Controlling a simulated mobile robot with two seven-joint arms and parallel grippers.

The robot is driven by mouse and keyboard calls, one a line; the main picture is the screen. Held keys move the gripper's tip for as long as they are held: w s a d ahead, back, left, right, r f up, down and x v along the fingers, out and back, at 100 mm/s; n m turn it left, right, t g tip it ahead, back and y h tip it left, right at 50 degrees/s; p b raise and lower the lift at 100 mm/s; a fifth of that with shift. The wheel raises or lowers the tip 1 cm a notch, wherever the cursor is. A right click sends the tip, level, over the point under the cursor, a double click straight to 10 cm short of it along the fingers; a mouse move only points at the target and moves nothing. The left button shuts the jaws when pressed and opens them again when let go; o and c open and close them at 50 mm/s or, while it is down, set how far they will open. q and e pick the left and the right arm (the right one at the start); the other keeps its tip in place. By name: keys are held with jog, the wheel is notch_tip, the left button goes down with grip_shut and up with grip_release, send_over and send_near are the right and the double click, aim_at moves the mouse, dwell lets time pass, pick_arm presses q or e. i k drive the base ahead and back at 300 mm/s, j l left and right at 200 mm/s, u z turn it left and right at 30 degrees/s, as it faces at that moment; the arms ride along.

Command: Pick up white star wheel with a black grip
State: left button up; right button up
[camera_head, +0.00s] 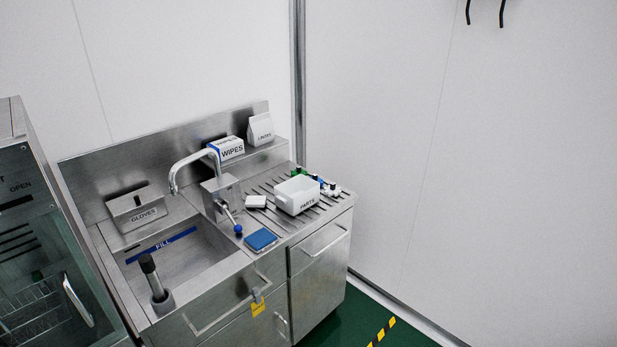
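The white star wheel (333,190) lies at the right end of the ribbed steel drainboard, just right of the white PARTS box. It is small in the picture; a dark spot on top looks like its black grip. A blue wheel (316,179) and a green wheel (299,172) sit behind the box, partly hidden by it. I see neither of my grippers for certain, and nothing is touching the white wheel.
The PARTS box (297,195) stands close beside the wheels. A blue sponge (261,240), a white block (256,202) and a curved faucet (192,165) are left of it. Two black hooked prongs (502,14) hang at the top edge. A glass-door machine (45,240) stands left.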

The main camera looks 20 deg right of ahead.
aim_at(332, 190)
jog(key=i+l+u, duration=0.1)
jog(key=l, duration=0.25)
jog(key=i+l+u, duration=0.15)
jog(key=l, duration=0.25)
jog(key=i+l+u, duration=0.1)
jog(key=i+l, duration=0.15)
jog(key=l, duration=0.2)
